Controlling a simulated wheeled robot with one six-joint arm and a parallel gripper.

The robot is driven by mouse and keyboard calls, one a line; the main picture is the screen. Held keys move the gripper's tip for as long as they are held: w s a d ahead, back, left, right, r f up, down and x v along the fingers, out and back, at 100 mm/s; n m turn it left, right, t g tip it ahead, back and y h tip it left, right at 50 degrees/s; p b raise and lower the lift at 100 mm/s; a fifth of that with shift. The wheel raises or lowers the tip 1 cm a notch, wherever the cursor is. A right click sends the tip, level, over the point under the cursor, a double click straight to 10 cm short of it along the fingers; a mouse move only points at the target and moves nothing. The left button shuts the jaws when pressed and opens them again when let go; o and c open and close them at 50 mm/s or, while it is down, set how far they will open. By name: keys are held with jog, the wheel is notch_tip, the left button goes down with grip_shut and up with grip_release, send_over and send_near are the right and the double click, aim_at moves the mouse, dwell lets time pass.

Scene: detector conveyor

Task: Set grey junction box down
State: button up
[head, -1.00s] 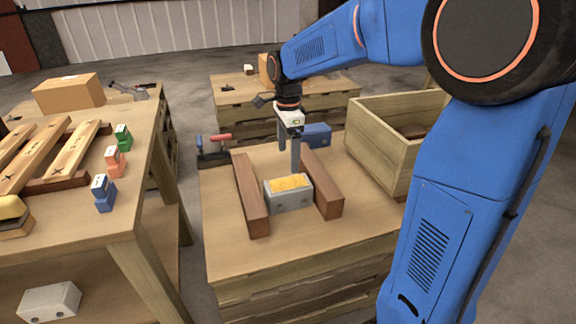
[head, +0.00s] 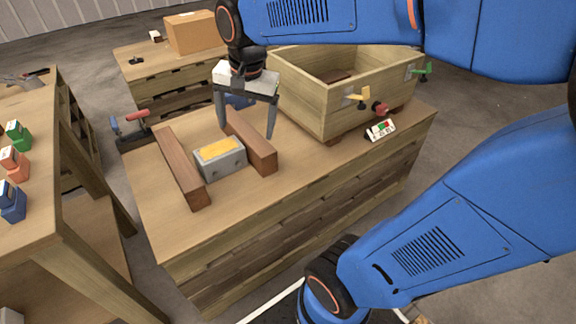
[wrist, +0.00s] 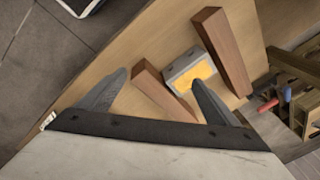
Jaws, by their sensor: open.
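The grey junction box (head: 220,160) with a yellow top panel rests upright on the wooden bench, between two brown wooden bars, the left bar (head: 181,168) and the right bar (head: 250,142). My gripper (head: 245,134) is open and empty, above and behind the box near the right bar. One finger overlaps the right bar in the head view, and I cannot tell the exact gap.
A wooden crate (head: 312,108) with coloured clamps stands at the back right of the bench (head: 250,205). A small white panel with buttons (head: 381,130) lies before it. A red-handled clamp (head: 132,121) is at the back left. The bench front is clear.

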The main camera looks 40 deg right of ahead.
jog(key=s+d+f+n+t, duration=0.2)
jog(key=s+f+n, duration=0.2)
jog(key=s+n, duration=0.4)
jog(key=s, duration=0.5)
jog(key=shift+s+d+n, duration=0.15)
jog(key=shift+s+n, duration=0.15)
jog(key=shift+s, duration=0.05)
jog(key=shift+o, duration=0.4)
jog(key=shift+s+f+n+t, duration=0.3)
jog(key=shift+s+f+n, duration=0.1)
jog(key=shift+s, duration=0.05)
jog(key=w+a+r+m+g, duration=0.1)
jog(key=w+r+m, duration=0.25)
jog(key=w, duration=0.25)
jog(key=w+a+r+m+g, duration=0.1)
jog(key=w+r+m, duration=0.2)
jog(key=w+m, duration=0.3)
jog(key=m+g, duration=0.3)
jog(key=m, duration=0.6)
send_over(219, 149)
jog(key=shift+n, duration=0.25)
jog(key=f, duration=1.1)
jog(key=shift+s+f, duration=0.25)
jog(key=shift+w+f, duration=0.15)
jog(key=shift+f, duration=1.1)
jog(key=shift+w+f, duration=0.15)
jog(key=shift+f, duration=1.1)
jog(key=c, duration=2.2)
